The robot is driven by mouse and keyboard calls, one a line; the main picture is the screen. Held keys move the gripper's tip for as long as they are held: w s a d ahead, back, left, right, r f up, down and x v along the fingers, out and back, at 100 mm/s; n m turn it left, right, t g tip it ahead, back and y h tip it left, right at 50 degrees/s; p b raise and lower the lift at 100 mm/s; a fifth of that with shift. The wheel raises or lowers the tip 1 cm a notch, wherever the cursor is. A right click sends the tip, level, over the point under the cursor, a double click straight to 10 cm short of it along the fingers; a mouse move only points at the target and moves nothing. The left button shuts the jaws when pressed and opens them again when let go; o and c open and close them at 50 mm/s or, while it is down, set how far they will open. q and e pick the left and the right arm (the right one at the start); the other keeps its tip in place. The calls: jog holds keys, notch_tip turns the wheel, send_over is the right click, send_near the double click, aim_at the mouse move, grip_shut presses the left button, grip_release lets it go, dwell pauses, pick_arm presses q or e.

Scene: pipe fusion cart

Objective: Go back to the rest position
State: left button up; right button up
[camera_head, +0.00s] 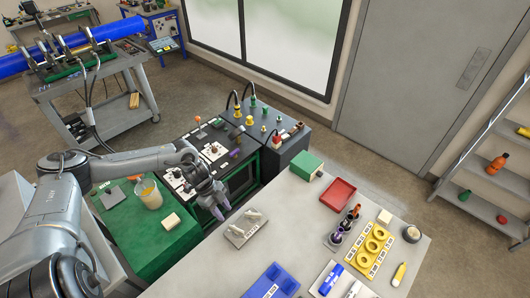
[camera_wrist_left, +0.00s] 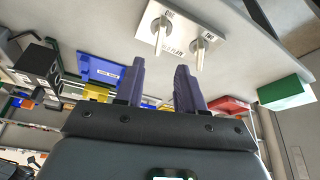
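My left gripper (camera_head: 220,208) hangs beside the near-left edge of the grey table (camera_head: 300,205), in front of the dark control unit with green sides. In the left wrist view its two purple fingers (camera_wrist_left: 160,78) stand apart with nothing between them. The white plate with two small levers (camera_head: 246,229) lies on the table just right of the gripper; it also shows beyond the fingers in the wrist view (camera_wrist_left: 181,38). My right gripper is in neither view.
A green bench (camera_head: 150,245) holding a beaker (camera_head: 148,194) and a pale block (camera_head: 171,221) lies below my left arm. The control unit (camera_head: 238,150) stands behind. A red tray (camera_head: 338,194), a green box (camera_head: 306,165) and a yellow holder (camera_head: 370,250) occupy the table.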

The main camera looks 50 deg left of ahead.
pick_arm(q)
jog(key=s+d+f+h+p, duration=0.2)
jog(key=s+d+p, duration=0.15)
jog(key=d, duration=0.65)
jog(key=s+d+f+h+p, duration=0.15)
jog(key=s+d, duration=0.25)
jog(key=d, duration=0.6)
jog(key=d+r+n+t+h+p, duration=0.15)
jog(key=d+r, duration=0.25)
jog(key=d, duration=0.7)
jog(key=w+d+r+n+t+y+p, duration=0.1)
jog(key=w+d+r+n+t+p, duration=0.15)
jog(key=r, duration=0.25)
jog(key=w+d+r+n+t+y+p, duration=0.2)
jog(key=d+r, duration=0.2)
jog(key=r, duration=0.1)
jog(key=a+r+n+y, duration=0.4)
jog(key=a+r+n, duration=0.1)
jog(key=a+r, duration=0.15)
jog(key=s+a+g+y, duration=0.2)
jog(key=s+a+g, duration=0.2)
jog(key=s, duration=0.1)
jog(key=shift+s+a, duration=0.15)
jog(key=shift+s, duration=0.05)
